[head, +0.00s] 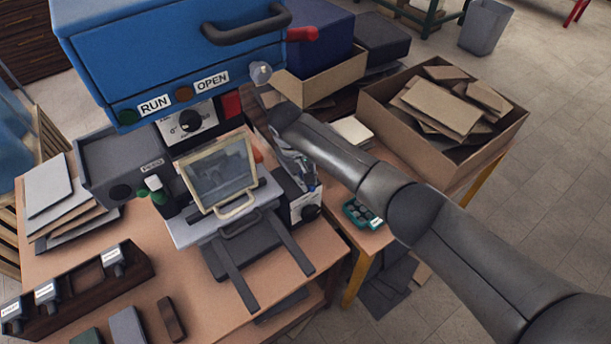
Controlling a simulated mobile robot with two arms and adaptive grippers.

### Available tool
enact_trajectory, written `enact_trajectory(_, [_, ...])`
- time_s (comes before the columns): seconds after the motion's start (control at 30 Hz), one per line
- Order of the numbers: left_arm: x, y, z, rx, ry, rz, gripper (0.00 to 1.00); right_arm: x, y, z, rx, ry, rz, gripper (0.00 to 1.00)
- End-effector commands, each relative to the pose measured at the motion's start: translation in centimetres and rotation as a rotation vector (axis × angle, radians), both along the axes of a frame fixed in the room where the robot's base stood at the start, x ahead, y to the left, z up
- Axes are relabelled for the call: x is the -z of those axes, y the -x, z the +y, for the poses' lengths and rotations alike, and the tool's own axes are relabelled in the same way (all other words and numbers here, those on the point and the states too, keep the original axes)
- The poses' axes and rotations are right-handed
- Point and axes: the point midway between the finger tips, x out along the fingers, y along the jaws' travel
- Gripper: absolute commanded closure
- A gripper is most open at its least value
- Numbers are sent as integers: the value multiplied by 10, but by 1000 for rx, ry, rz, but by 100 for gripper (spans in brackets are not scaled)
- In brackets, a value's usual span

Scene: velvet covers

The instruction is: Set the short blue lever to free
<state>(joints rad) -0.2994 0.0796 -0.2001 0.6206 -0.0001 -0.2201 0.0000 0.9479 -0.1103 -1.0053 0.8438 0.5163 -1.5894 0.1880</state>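I cannot make out a short blue lever or a "free" mark in the head view. A large blue machine (170,55) stands at the top left, with a dark bar handle (248,28) and RUN and OPEN labels on its front. A red-ended lever (303,34) sticks out at its right side, and a pale round knob (260,73) sits at its lower right corner. My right arm reaches in from the lower right; its gripper (278,132) is beside the machine's lower right, and its fingers are too unclear to read. My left gripper is out of view.
Below the machine are a dial panel (189,122), a grey box (122,168) and a framed screen (219,174) on the wooden table (180,255). A dark tray (85,292) holds labelled items. A cardboard box (400,125) of offcuts stands right, close to my arm.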

Motion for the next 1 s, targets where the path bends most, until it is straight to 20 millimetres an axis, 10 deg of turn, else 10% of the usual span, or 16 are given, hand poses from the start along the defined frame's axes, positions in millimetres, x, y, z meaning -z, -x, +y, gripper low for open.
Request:
enact_trajectory(0.13, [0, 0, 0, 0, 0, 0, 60, 0, 0, 0, 5, -3, -1, 100])
enact_trajectory(0.17, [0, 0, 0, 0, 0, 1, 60, 0, 0, 0, 5, -3, -1, 81])
enact_trajectory(0.3, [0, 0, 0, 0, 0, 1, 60, 0, 0, 0, 3, -2, -1, 63])
enact_trajectory(0.67, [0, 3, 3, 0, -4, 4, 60, -3, 0, 1, 1, -2, -1, 63])
enact_trajectory(1.0, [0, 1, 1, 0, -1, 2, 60, -62, 5, 11, -1, -5, -5, 63])
